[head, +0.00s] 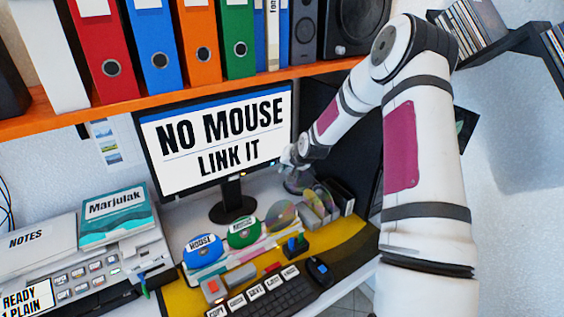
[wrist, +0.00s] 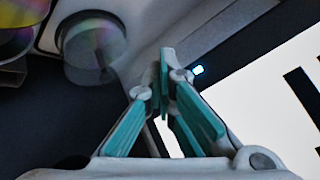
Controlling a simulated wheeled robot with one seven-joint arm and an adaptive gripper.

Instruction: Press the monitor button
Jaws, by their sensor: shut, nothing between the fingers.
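The monitor (head: 222,172) stands on the desk in the head view, its lit screen reading "NO MOUSE LINK IT". My gripper (head: 288,162) is at the monitor's lower right corner. In the wrist view, the monitor's dark bezel and white screen (wrist: 255,105) fill the right side. A small glowing blue-white button (wrist: 198,70) sits on the bezel. My gripper's teal fingers (wrist: 166,72) are shut and empty, their tips just left of the button in that view. I cannot tell whether they touch the bezel.
An orange shelf (head: 190,104) with binders and speakers runs above the monitor. A keyboard (head: 272,296), a mouse (head: 318,270), discs (head: 281,215) and labelled blue and green items lie on the desk below. A dark panel (head: 345,150) stands behind my arm.

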